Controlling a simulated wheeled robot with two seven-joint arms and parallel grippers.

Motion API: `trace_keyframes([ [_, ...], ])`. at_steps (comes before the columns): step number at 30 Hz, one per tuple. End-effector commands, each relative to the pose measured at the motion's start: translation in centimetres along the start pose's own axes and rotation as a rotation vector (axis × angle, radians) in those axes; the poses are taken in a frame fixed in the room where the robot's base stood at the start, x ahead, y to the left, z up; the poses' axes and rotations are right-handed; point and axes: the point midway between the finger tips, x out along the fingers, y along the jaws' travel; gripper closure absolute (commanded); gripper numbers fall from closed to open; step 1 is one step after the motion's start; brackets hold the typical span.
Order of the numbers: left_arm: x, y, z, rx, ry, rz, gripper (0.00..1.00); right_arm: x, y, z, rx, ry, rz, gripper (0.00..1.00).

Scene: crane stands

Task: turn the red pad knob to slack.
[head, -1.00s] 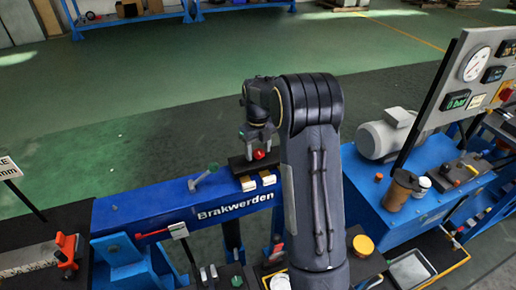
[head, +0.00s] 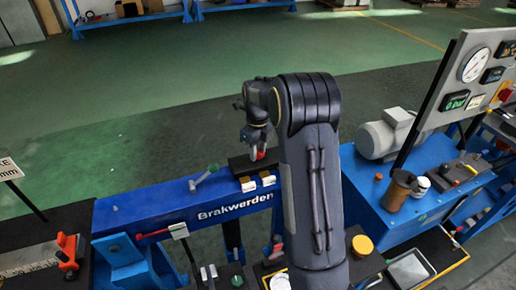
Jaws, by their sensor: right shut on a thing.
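The red pad knob (head: 259,155) is a small red piece on the dark block (head: 240,166) at the right end of the blue beam (head: 150,205) lettered "Brakwerden". My right gripper (head: 257,148) points down over the block and is shut on the red knob, whose lower part shows below the fingers. My right arm hides the area to the right of the block. My left gripper is not in view.
A lever with a green knob (head: 213,168) stands on the beam just left of the block. Two pale pads (head: 258,182) sit at the block's front. A blue bench with a grey motor (head: 387,136) and gauge panel (head: 475,70) stands right.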

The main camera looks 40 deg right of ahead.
Motion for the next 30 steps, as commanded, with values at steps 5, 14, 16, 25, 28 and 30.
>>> trace_keyframes([
  [5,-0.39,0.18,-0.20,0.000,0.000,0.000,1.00,-0.23,-0.01,0.05,-0.165,-0.003,-0.002,0.91],
  [14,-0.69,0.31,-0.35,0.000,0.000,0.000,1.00,-0.19,0.07,0.05,-0.451,-0.003,-0.002,0.91],
  [16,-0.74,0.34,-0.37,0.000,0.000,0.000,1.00,-0.18,0.07,0.05,-0.517,-0.003,-0.003,0.91],
  [25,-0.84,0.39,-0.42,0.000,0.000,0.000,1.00,-0.16,0.10,0.00,-0.802,-0.003,-0.004,0.91],
  [28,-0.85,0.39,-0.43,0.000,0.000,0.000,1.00,-0.15,0.15,0.01,-0.897,-0.004,-0.004,0.91],
  [30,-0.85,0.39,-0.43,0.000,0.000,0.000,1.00,-0.15,0.17,0.01,-0.964,-0.004,-0.004,0.91],
])
